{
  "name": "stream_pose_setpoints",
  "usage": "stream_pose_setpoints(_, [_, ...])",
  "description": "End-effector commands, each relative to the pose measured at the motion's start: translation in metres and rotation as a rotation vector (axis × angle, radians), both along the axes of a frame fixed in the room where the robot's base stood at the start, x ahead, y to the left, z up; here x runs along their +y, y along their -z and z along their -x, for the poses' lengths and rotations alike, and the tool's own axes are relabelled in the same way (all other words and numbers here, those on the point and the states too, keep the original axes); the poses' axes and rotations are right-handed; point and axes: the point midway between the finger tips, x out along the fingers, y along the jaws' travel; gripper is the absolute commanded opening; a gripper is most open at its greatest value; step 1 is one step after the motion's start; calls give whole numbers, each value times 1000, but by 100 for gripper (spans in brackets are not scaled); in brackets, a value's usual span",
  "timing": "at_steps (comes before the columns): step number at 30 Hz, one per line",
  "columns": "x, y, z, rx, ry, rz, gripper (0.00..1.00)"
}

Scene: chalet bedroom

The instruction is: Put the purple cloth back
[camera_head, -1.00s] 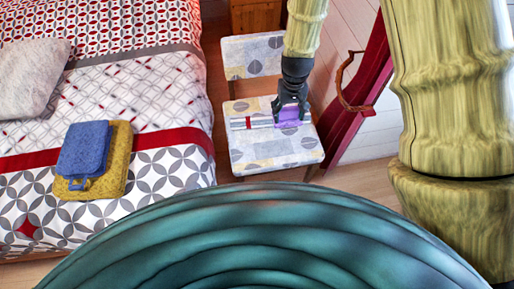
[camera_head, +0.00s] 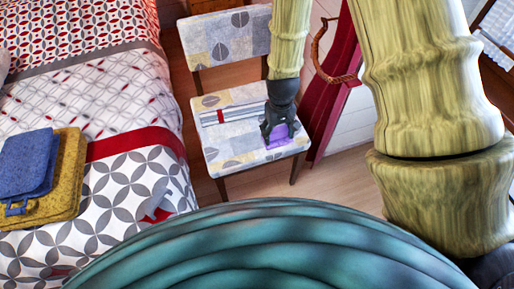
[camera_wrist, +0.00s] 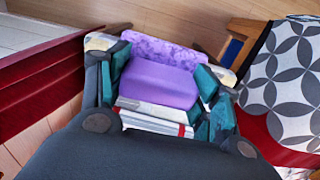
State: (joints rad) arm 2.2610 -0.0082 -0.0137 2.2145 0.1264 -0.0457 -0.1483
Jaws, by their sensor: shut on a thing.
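The purple cloth (camera_head: 279,136) is at the chair seat, at the tip of my gripper (camera_head: 279,128), which reaches down from above. In the wrist view the purple cloth (camera_wrist: 160,80) lies between the two teal-padded fingers of my gripper (camera_wrist: 160,92), and the gripper is shut on it. The patterned chair (camera_head: 222,155) carries the cloth's spot on its seat; whether the cloth touches the seat or hangs just above it, I cannot tell. My gripper hides part of the cloth in the head view.
A white and grey item with a red band (camera_head: 232,115) lies on the seat beside the cloth. A dark red post (camera_head: 330,110) rises right of the chair.

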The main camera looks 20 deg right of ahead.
Motion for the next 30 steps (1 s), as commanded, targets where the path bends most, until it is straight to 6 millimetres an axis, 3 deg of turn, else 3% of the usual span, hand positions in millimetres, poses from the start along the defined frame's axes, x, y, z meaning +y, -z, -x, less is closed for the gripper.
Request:
stream_pose_setpoints(1, [-3,21,4,2,0,-1,45])
stream_pose_setpoints(3, [-6,34,7,2,-1,-2,45])
stream_pose_setpoints(15, [-20,101,27,-1,-11,-9,45])
stream_pose_setpoints(23, [-22,113,30,-1,-15,-11,45])
stream_pose_setpoints(30, [-9,117,-4,-2,-15,-10,45])
